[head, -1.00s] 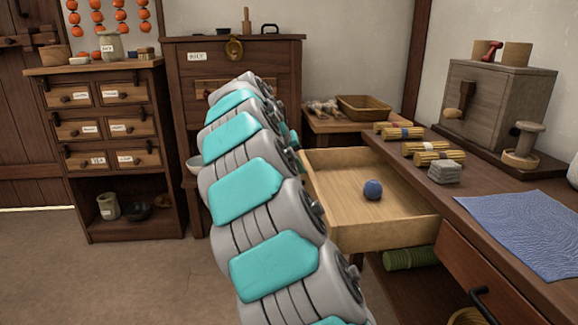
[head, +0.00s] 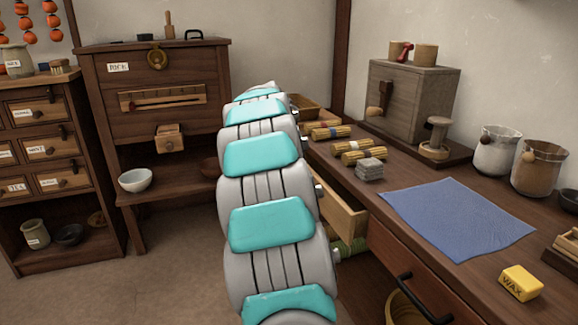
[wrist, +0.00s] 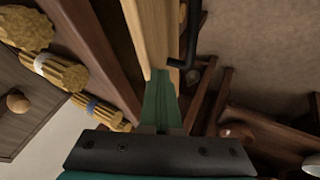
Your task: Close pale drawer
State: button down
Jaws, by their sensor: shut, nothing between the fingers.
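The pale drawer (head: 348,214) sticks out of the long bench on the right in the head view. My arm covers most of it, so how far it is open is hard to tell. In the wrist view its pale wood (wrist: 148,32) runs up from just beyond my fingertips, with a black handle (wrist: 188,38) beside it. My gripper (wrist: 161,112) is shut and empty, at the near end of the pale wood. I cannot tell whether it touches. In the head view my gripper is hidden behind my arm.
The bench top holds yellow bundles (head: 363,149), a grey stack (head: 369,169), a blue cloth (head: 458,218) and a yellow wax block (head: 521,283). A red-brown drawer (head: 415,270) sits nearer in the bench. A rice cabinet (head: 150,70) stands behind. Floor at left is clear.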

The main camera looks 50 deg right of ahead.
jog(key=shift+s+d, duration=0.15)
jog(key=shift+d, duration=0.1)
dwell(0.3)
